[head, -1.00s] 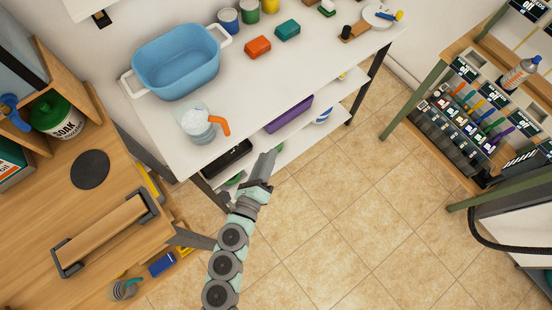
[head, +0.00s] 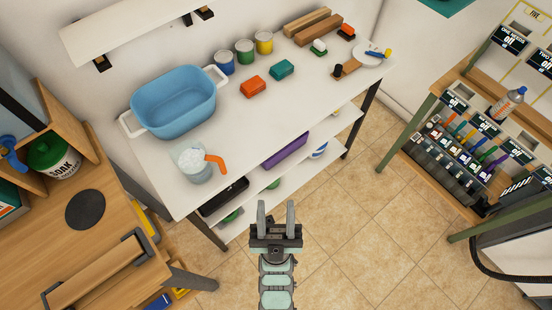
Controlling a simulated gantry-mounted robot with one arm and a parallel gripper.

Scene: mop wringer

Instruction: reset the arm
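My gripper (head: 276,212) shows at the lower middle of the head view, over the tiled floor in front of the white shelf table (head: 330,95). Its two fingers stand apart and point toward the table, with nothing between them. My arm runs straight down from it to the bottom edge of the picture. The gripper appears clear of the table and of all objects.
On the table are a blue basin (head: 175,100), a jug with an orange handle (head: 194,165), orange and teal blocks and several paint cans. A wooden bench (head: 110,220) stands left, a tool rack (head: 450,150) right. Tiled floor (head: 360,225) is free between.

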